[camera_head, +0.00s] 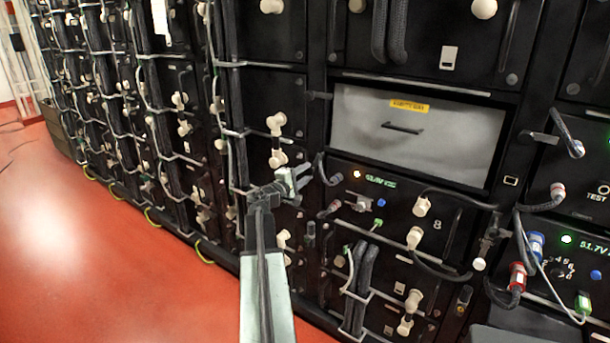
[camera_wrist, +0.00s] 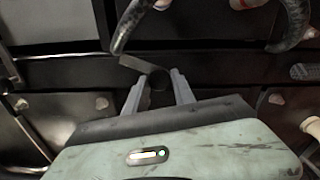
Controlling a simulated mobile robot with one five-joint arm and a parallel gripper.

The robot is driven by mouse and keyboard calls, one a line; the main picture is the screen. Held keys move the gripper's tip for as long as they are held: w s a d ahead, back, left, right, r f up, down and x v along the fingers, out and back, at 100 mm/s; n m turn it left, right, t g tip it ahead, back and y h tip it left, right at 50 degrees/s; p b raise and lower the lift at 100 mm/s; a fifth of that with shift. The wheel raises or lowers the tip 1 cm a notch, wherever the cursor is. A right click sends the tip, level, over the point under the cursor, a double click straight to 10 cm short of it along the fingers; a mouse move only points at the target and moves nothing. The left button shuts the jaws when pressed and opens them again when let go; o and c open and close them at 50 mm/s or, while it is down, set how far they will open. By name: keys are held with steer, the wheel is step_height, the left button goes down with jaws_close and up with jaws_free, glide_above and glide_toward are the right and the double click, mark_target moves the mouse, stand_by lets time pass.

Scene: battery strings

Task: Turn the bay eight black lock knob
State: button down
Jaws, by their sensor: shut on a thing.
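The black lock knob (camera_wrist: 159,77) shows in the wrist view as a small dark round piece between my two fingertips. My gripper (camera_wrist: 159,91) is shut on it, with one pale finger on each side. In the head view my gripper (camera_head: 294,180) reaches to the dark frame at the left edge of the bay marked 8 (camera_head: 437,225). The knob itself cannot be made out there behind the fingers. Bay eight's front panel (camera_head: 400,190) is black, with an orange light, a blue button and white connectors. How far the knob is turned cannot be told.
A black cable (camera_wrist: 128,25) loops close above my fingertips in the wrist view. A grey drawer (camera_head: 415,135) with a yellow label sits above bay eight. Battery racks with cables (camera_head: 175,115) fill the left. Red floor (camera_head: 90,240) is clear at the lower left.

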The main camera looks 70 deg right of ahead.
steer(key=shift+w+n, duration=0.1)
steer(key=shift+n, duration=2.1)
steer(key=c, duration=1.1)
jaws_free()
steer(key=shift+o, duration=0.2)
steer(key=shift+a, duration=0.1)
steer(key=v, duration=0.7)
steer(key=shift+a, duration=0.25)
